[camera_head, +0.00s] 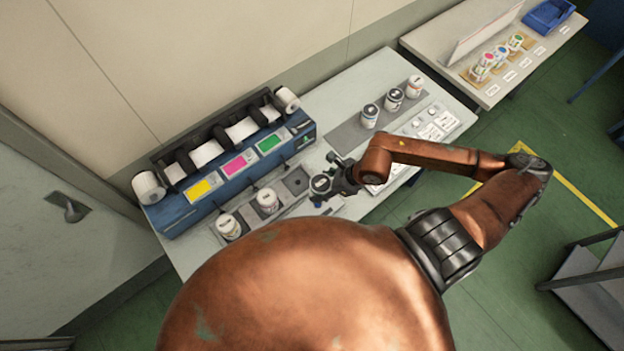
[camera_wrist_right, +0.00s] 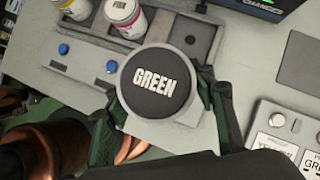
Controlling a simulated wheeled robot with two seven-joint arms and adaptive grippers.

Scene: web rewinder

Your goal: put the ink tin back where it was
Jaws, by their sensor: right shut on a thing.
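My right gripper (camera_head: 340,182) is shut on the ink tin (camera_head: 321,184), a white tin with a black lid. In the right wrist view the lid of the tin (camera_wrist_right: 156,80) reads GREEN, and the gripper's fingers (camera_wrist_right: 160,108) are on either side of it. The tin is near the right end of a grey holder tray (camera_head: 247,211); whether it touches the table is unclear. The tray has an empty spot (camera_head: 296,180) with a dark round mark, also seen in the right wrist view (camera_wrist_right: 191,40). My left gripper is not in view.
Two tins (camera_head: 228,226) (camera_head: 267,200) stand in the tray, one marked PINK (camera_wrist_right: 123,18). A blue machine (camera_head: 180,218) stands behind. Three tins (camera_head: 393,99) stand on a grey mat (camera_head: 346,138). A side table (camera_head: 430,42) holds small tins.

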